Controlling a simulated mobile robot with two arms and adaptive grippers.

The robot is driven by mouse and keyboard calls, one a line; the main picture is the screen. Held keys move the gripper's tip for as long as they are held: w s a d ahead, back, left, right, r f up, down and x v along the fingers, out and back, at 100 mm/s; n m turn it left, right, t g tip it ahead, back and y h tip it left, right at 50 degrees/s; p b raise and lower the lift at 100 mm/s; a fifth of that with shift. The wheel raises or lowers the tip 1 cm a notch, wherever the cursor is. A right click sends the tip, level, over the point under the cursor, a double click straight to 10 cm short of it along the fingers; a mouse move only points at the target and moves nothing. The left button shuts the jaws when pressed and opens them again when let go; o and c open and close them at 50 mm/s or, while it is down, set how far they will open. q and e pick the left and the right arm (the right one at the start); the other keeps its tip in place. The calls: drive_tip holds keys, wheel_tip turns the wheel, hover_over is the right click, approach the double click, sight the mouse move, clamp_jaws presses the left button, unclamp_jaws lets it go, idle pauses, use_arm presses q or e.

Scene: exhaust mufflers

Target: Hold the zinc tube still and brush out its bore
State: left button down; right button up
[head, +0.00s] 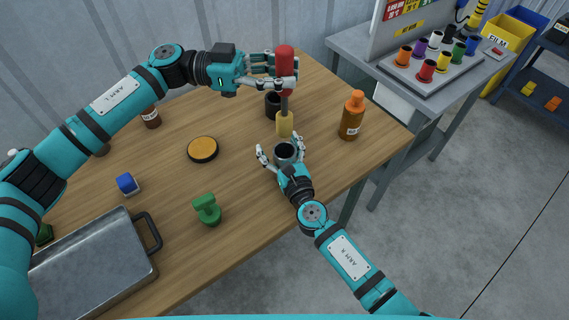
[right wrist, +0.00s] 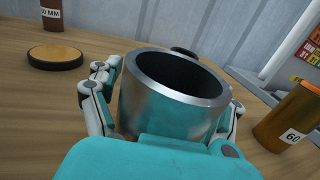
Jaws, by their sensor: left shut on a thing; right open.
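The zinc tube (head: 285,153) stands upright on the wooden table, its open mouth up. It also shows large in the right wrist view (right wrist: 172,105), with a dark bore. My right gripper (head: 280,149) is open, with its fingers on either side of the tube. My left gripper (head: 290,76) is shut on the red handle of a brush (head: 285,62). The brush hangs upright, its grey shaft down and its yellow head (head: 285,124) just above the tube's mouth in the head view. The exact gap is hard to tell.
An orange-topped disc (head: 203,149), a green object (head: 207,210), a blue-topped object (head: 127,184) and a metal tray (head: 95,262) lie left. Bare tabletop surrounds the tube's left side.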

drive_tip(key=v, duration=1.2)
drive_tip(key=shift+s, duration=0.1)
